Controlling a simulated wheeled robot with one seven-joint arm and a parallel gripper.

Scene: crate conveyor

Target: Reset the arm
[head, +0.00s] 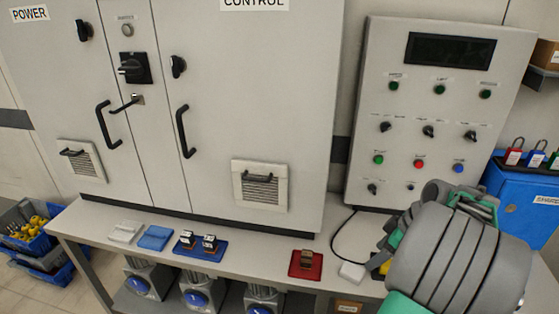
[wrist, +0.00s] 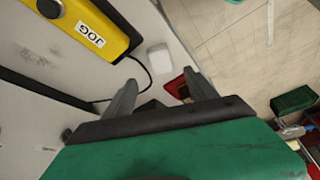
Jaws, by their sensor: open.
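My gripper (wrist: 162,92) shows in the wrist view with its two dark fingers apart and nothing between them. It is above the bench. In the head view my folded grey and green arm fills the lower right and hides the gripper. A yellow box labelled JOG (wrist: 85,25) lies beyond the left finger in the wrist view.
The bench (head: 262,250) holds a red tray (head: 293,270) with a small brown part, a blue tray (head: 216,254) with two parts, a blue pad (head: 155,237) and a white pad (head: 125,231). A control panel (head: 432,105) and cabinets stand behind. A blue box (head: 520,190) with padlocks stands right.

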